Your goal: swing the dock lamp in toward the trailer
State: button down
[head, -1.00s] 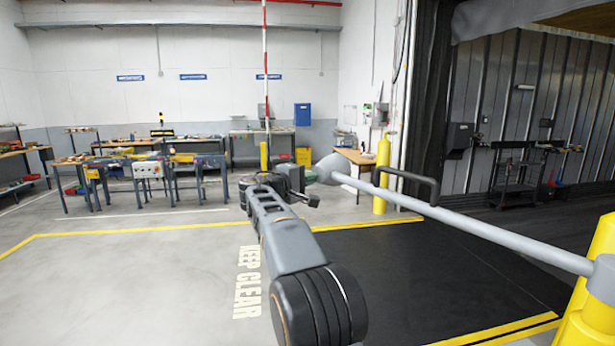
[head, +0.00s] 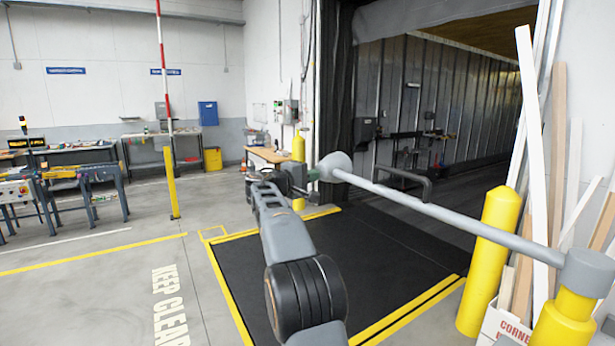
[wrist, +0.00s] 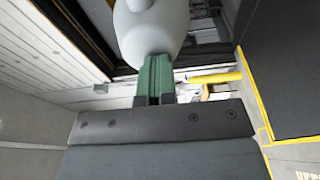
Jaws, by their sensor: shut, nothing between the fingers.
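The head points across the trailer's open doorway. My gripper (head: 313,176) is at the lamp head's left side, shut and empty. In the wrist view its green fingers (wrist: 154,78) are together, with their tips at the grey lamp head (wrist: 150,28), seemingly touching it. The far side of the head is hidden.
The trailer (head: 440,85) stands open behind the lamp, over a black dock plate (head: 350,250) edged in yellow. A yellow bollard (head: 490,260) and leaning boards (head: 535,130) stand at right. Another yellow post (head: 171,183) is at left.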

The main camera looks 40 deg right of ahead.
jog(key=shift+s+d+r, duration=0.15)
jog(key=shift+d+r, duration=0.05)
jog(key=shift+r, duration=0.25)
jog(key=shift+a, duration=0.1)
jog(key=a+b, duration=0.5)
jog(key=a, duration=0.9)
jog(key=s+a+f+n+t+y, duration=0.15)
jog(key=f+y, duration=0.25)
jog(key=f, duration=0.5)
jog(key=w+a+f+n+t+y, duration=0.1)
jog(key=a+f+y, duration=0.2)
jog(key=f, duration=0.6)
jog(key=s+a+f+m+y, duration=0.1)
jog(key=s+a+f+y, duration=0.2)
jog(key=s, duration=0.5)
jog(key=s+a+f+m+y, duration=0.1)
jog(key=s+a+f+y, duration=0.3)
jog(key=s+a+f, duration=0.2)
jog(key=s+a+f+m+y, duration=0.1)
jog(key=s+a+f+y, duration=0.3)
jog(key=s, duration=0.7)
jog(key=shift+a+f, duration=0.2)
jog(key=shift+a, duration=0.85)
